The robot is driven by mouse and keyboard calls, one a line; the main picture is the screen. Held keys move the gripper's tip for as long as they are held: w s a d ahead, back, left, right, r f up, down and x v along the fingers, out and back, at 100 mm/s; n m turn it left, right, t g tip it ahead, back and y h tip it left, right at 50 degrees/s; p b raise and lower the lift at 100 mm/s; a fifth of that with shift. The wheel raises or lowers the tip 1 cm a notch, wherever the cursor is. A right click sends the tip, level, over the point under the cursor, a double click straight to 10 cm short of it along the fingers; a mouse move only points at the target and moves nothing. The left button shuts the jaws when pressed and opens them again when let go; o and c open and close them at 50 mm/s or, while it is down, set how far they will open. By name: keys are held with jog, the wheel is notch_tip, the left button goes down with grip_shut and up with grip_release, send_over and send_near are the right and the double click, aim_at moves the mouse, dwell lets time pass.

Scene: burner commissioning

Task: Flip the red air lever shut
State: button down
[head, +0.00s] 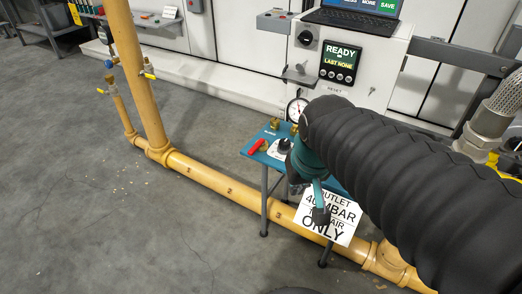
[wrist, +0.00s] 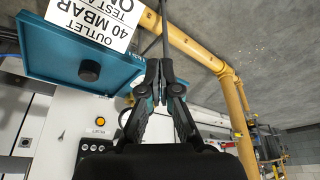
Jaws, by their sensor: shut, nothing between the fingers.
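The red lever (head: 256,146) sits at the left end of the small blue bench (head: 247,154). It lies slanted, next to a white dial plate with a black knob (head: 284,145). My gripper (head: 320,216) hangs to the right of the lever, apart from it, in front of the white outlet sign (head: 343,222). In the wrist view my gripper (wrist: 159,70) has its fingertips together with nothing between them. The blue bench (wrist: 40,55) fills the upper left there, with a round black part (wrist: 90,70) on it. The red lever does not show in the wrist view.
A pressure gauge (head: 297,109) and brass fittings stand at the bench's back. A yellow pipe (head: 225,184) runs along the floor past the bench legs. Behind is a white cabinet with a READY display (head: 339,64). Grey floor at left is mostly free.

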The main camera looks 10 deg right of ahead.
aim_at(256, 147)
jog(key=w+d+f+m+g+y+b, duration=0.1)
jog(key=w+m, duration=0.9)
jog(key=m, duration=0.3)
jog(key=w+d+m+y+b, duration=0.1)
jog(key=w+d+m+b, duration=0.1)
jog(key=w+m, duration=0.9)
jog(key=shift+d+f+m+g, duration=0.15)
jog(key=shift+f+m+g, duration=0.25)
jog(key=shift+m, duration=0.7)
jog(key=b+x, duration=0.2)
jog(key=x, duration=0.8)
jog(key=shift+w+a+b, duration=0.35)
jog(key=shift+w+a, duration=0.7)
jog(key=shift+a, duration=0.1)
jog(key=shift+w+a, duration=0.35)
jog(key=shift+r, duration=0.1)
